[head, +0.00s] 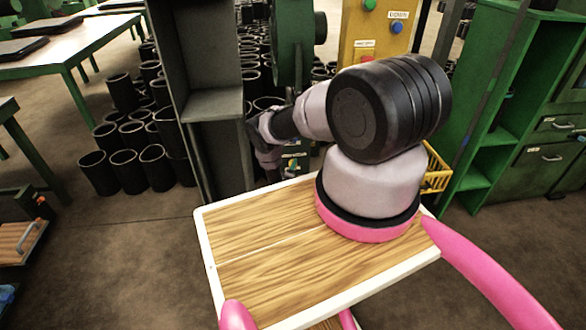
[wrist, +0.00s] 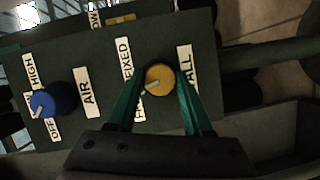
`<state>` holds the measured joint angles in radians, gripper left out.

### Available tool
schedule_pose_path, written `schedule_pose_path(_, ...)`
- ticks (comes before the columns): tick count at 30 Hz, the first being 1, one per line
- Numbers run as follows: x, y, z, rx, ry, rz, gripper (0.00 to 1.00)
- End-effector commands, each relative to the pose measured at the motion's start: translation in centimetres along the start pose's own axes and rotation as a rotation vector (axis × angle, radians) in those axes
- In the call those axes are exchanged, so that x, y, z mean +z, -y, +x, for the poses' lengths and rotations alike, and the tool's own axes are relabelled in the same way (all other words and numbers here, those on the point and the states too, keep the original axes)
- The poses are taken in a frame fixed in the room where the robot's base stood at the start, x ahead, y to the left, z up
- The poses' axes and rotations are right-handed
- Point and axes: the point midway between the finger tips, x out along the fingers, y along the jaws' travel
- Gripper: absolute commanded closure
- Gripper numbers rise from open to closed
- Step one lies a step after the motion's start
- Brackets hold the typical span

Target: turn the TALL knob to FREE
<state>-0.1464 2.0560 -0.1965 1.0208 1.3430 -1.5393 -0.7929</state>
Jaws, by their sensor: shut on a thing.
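The yellow knob (wrist: 159,80) sits on a dark panel (wrist: 215,60) in the wrist view, beside a white label ending in "ALL" (wrist: 185,72), its start hidden by a finger. Its pale pointer mark points to the lower left, toward a label starting with F (wrist: 138,108), partly covered by the left finger. The FIXED label (wrist: 126,58) is above it. My gripper (wrist: 161,83) has its green fingers on either side of the knob, shut on it. In the head view my arm reaches to the machine, and the knob cannot be made out.
A blue knob (wrist: 45,103) with HIGH and OFF labels and an AIR label (wrist: 87,92) is left on the same panel. In the head view, a grey metal column (head: 212,105) stands left of my wrist. Several black sleeves (head: 125,165) stand on the floor; a green cabinet (head: 510,130) is right.

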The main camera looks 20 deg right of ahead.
Motion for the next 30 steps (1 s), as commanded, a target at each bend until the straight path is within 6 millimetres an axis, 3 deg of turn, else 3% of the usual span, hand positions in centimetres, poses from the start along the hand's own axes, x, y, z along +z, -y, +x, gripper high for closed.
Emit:
schedule_pose_path(17,-0.11,0.06,-0.05,0.011,-0.004,-0.030,1.00)
schedule_pose_path(18,-0.10,0.06,-0.04,0.011,-0.004,-0.030,0.34)
schedule_pose_path(19,-0.10,0.05,-0.04,0.011,-0.003,-0.030,0.23)
schedule_pose_path(30,-0.06,0.07,-0.27,0.011,-0.002,-0.029,0.20)
